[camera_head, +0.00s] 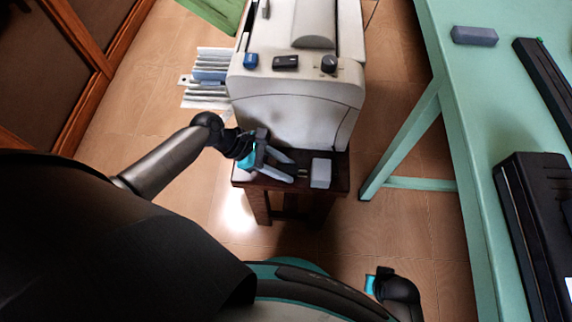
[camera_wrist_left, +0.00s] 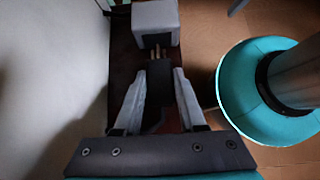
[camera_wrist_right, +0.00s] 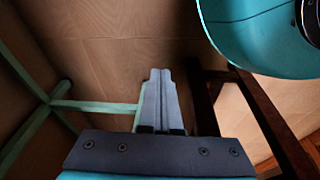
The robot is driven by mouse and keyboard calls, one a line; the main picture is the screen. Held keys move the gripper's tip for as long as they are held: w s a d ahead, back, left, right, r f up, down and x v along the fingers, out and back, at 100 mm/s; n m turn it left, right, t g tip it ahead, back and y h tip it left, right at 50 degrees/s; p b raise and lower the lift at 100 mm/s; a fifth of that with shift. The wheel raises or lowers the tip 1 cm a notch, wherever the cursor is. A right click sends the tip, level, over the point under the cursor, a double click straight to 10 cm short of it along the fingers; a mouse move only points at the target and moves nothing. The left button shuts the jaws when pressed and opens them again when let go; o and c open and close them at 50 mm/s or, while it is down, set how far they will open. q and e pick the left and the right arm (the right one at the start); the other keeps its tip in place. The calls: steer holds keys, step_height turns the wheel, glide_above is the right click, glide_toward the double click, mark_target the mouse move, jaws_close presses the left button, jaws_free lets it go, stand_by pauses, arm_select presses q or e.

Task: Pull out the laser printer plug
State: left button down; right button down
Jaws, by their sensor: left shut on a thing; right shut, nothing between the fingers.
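The laser printer (camera_head: 295,105) is a pale boxy machine on a small dark stand (camera_head: 340,182). A grey block-shaped socket (camera_head: 320,173) sits on the stand's front right; in the left wrist view the socket (camera_wrist_left: 156,16) shows a dark face. My left gripper (camera_head: 293,170) is shut on the dark plug (camera_wrist_left: 160,76), just left of the socket in the head view. Brass-coloured prongs show between plug and socket; I cannot tell whether their tips are still inside. My right gripper (camera_wrist_right: 160,76) is shut and empty, low at the front right, away from the stand.
A green table (camera_head: 455,110) stands at the right, with a grey-blue block (camera_head: 474,36) and black devices (camera_head: 535,225) on it. Grey-white slats (camera_head: 208,78) lie left of the printer.

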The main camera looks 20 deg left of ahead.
arm_select(q)
steer(key=shift+s+a, duration=0.1)
steer(key=shift+a, duration=0.15)
steer(key=c, duration=0.7)
jaws_free()
steer(key=shift+a, duration=0.1)
steer(key=shift+o, duration=1.1)
steer(key=shift+r, duration=0.1)
